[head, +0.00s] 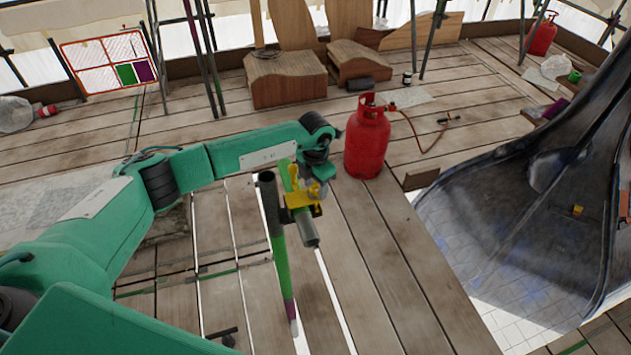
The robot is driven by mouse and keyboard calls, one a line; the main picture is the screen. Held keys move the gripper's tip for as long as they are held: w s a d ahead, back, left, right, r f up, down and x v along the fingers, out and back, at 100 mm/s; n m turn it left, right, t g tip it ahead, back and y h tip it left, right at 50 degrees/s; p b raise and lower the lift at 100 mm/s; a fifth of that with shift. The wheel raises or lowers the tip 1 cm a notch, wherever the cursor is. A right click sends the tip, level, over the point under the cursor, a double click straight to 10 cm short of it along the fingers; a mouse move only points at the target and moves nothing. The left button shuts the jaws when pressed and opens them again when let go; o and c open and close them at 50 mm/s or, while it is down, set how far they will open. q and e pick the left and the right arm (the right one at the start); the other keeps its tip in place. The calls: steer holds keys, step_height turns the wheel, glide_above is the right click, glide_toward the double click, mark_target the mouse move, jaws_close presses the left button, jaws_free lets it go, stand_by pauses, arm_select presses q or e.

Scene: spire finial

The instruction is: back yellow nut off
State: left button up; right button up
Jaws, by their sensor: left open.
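A yellow scaffold coupler (298,198) sits on the upper part of an upright dark and green tube (279,250), with a short grey tube (308,229) beside it. The yellow nut cannot be told apart clearly from the rest of the yellow fitting at this size. My left gripper (322,186) is at the right side of the yellow fitting, pointing down. Its jaws are open, but its fingertips are small and partly merge with the fitting. I cannot tell whether they touch it. My right gripper is not in view.
A red gas bottle (367,142) with a hose stands just behind and right of the gripper. Wooden blocks (290,78) stand farther back. A large dark curved sheet (520,215) fills the right.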

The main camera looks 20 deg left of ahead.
arm_select(q)
steer(key=shift+f, duration=0.1)
steer(key=c, duration=1)
steer(key=shift+o, duration=0.2)
steer(key=shift+f+n+b, duration=0.1)
steer(key=shift+n+b, duration=1.25)
steer(key=shift+n, duration=0.05)
steer(key=n+b, duration=0.3)
steer(key=n, duration=0.1)
steer(key=shift+w+n, duration=0.1)
steer(key=shift+n, duration=0.2)
steer(key=n+b, duration=0.2)
steer(key=n, duration=0.3)
steer(key=shift+b, duration=0.4)
steer(key=shift+r+n+b, duration=0.2)
steer(key=shift+n+b, duration=0.5)
steer(key=shift+n, duration=1.5)
